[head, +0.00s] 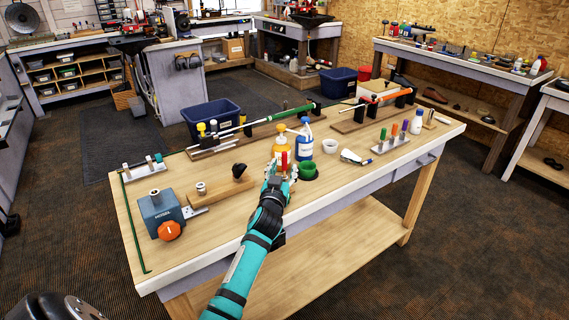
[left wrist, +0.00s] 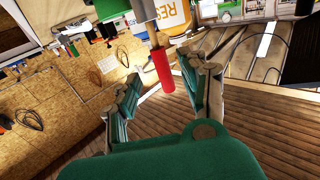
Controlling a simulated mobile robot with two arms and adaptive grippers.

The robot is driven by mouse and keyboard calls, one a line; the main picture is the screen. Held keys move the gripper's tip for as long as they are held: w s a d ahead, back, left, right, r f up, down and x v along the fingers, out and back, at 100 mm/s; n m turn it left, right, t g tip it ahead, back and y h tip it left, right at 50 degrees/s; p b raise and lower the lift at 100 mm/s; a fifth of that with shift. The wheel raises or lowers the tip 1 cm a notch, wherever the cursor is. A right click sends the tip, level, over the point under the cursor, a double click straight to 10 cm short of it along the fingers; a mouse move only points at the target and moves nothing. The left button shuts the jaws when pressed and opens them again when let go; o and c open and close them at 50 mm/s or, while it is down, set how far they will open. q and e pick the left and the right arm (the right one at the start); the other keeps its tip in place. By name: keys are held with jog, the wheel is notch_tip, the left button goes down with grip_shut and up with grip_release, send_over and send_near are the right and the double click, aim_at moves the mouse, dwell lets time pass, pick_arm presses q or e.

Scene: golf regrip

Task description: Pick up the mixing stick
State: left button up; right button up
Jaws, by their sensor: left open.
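The mixing stick has a red handle (left wrist: 162,70) and a short visible length of wooden shaft. In the left wrist view the handle lies between the spread fingers of my left gripper (left wrist: 161,82), with a gap on each side. In the head view the red handle (head: 284,158) shows in front of the yellow-orange bottle, just beyond my left gripper (head: 281,172). My left gripper is open and holds nothing. A green cup (head: 308,169) stands just right of the gripper. The stick's far end is hidden. My right gripper is not in view.
The blue-labelled bottle (head: 305,145) and a white cup (head: 330,146) stand close on the right. A grey vise (head: 160,212) with an orange knob is at the left. Golf clubs rest in holders behind. The wooden bench (head: 235,228) is bare in front.

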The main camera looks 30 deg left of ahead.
aim_at(284, 164)
pick_arm(q)
jog(key=x, duration=0.4)
jog(key=shift+a+p, duration=0.2)
jog(key=shift+p, duration=0.1)
jog(key=shift+s+r, duration=0.1)
grip_shut()
